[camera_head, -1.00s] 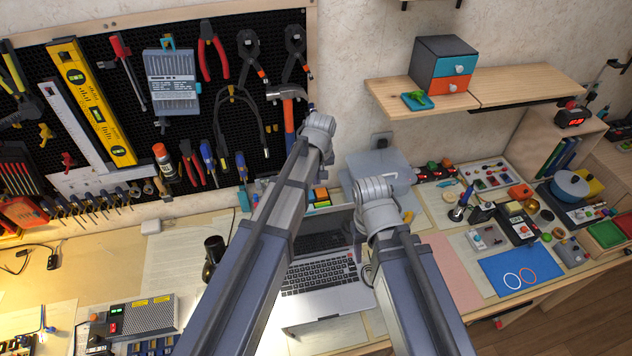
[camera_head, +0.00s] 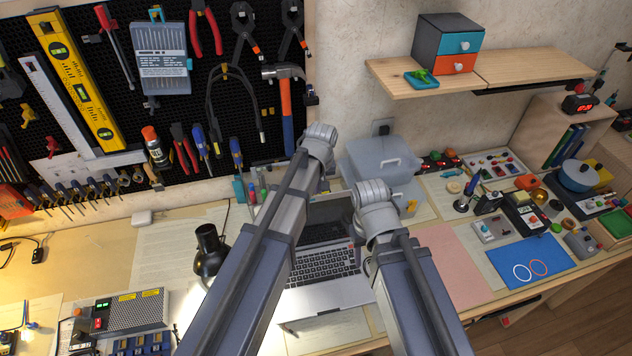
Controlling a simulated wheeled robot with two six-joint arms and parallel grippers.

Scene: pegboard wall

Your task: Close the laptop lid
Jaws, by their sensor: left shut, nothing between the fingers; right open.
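The laptop (camera_head: 328,296) is silver and stands on the workbench in the lower middle, between and partly behind my two arms. Its lid (camera_head: 332,213) is open and raised at the back, with a dark screen. The keyboard faces up. My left arm covers the left side of the laptop, and my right arm covers part of its right side. Only the arm links and rounded joints of both arms show. I cannot see the fingers of either gripper, and no contact with the lid is visible.
A clear plastic box (camera_head: 380,168) stands behind the laptop. A black lamp (camera_head: 208,250) is left of my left arm. A pink sheet (camera_head: 447,262) and a blue mat (camera_head: 528,262) lie to the right. A pegboard (camera_head: 228,105) of tools and a shelf (camera_head: 520,72) are on the wall.

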